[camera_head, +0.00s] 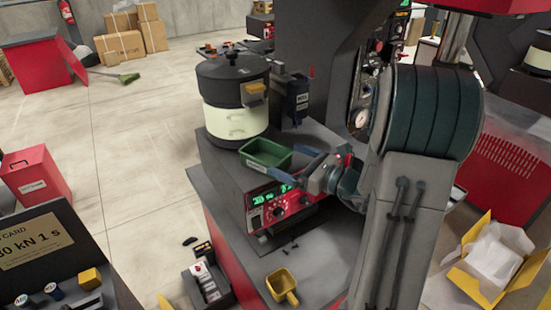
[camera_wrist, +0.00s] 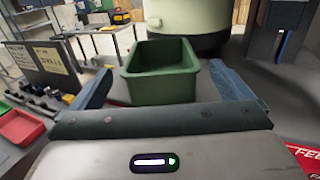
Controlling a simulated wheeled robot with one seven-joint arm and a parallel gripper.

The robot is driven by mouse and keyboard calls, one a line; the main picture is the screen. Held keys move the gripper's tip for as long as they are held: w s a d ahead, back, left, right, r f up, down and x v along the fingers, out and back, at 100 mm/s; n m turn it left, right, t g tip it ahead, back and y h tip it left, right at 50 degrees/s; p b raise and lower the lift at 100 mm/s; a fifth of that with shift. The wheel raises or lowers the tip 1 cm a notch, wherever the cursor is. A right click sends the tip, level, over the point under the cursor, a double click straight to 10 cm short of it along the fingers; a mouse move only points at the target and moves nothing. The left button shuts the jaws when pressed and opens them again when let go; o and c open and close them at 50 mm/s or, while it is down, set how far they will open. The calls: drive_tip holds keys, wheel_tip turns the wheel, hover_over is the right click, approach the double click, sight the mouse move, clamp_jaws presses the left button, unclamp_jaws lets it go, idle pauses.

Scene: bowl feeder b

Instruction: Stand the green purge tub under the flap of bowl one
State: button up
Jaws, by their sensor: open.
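The green purge tub (camera_head: 262,159) stands upright on the grey top of the controller housing, just in front of a cream and black lidded bowl (camera_head: 235,118). My gripper (camera_head: 288,164) is open at the tub's near right side. In the wrist view the tub (camera_wrist: 161,75) sits ahead, between and slightly beyond my two blue fingertips (camera_wrist: 160,80), with a gap on each side. The tub looks empty. I cannot read which number the bowl has.
The red control panel (camera_head: 290,205) with a green display is below my gripper. A yellow scoop (camera_head: 283,286) lies on the lower bench. The housing top left of the tub is clear.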

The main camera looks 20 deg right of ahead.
drive_tip(key=v, duration=0.5)
drive_tip(key=s+a+f+n+g, duration=0.1)
drive_tip(key=s+a+n+g, duration=1)
drive_tip(key=a+n, duration=0.15)
drive_tip(key=s+f+n+g+h, duration=0.2)
drive_tip(key=s+n+h, duration=0.4)
drive_tip(key=s+n, duration=0.15)
drive_tip(key=d+n+t+h, duration=0.1)
drive_tip(key=n+h, duration=0.1)
drive_tip(key=d+r+n+t+h, duration=0.1)
drive_tip(key=d+n, duration=0.1)
drive_tip(key=n, duration=0.1)
drive_tip(key=d+r+n+h+b, duration=0.1)
drive_tip(key=n+h, duration=0.1)
drive_tip(key=n, duration=0.1)
drive_tip(key=shift+s+d+r+t+h, duration=0.1)
drive_tip(key=shift+s+d+t+h, duration=0.1)
drive_tip(key=shift+t+h, duration=0.15)
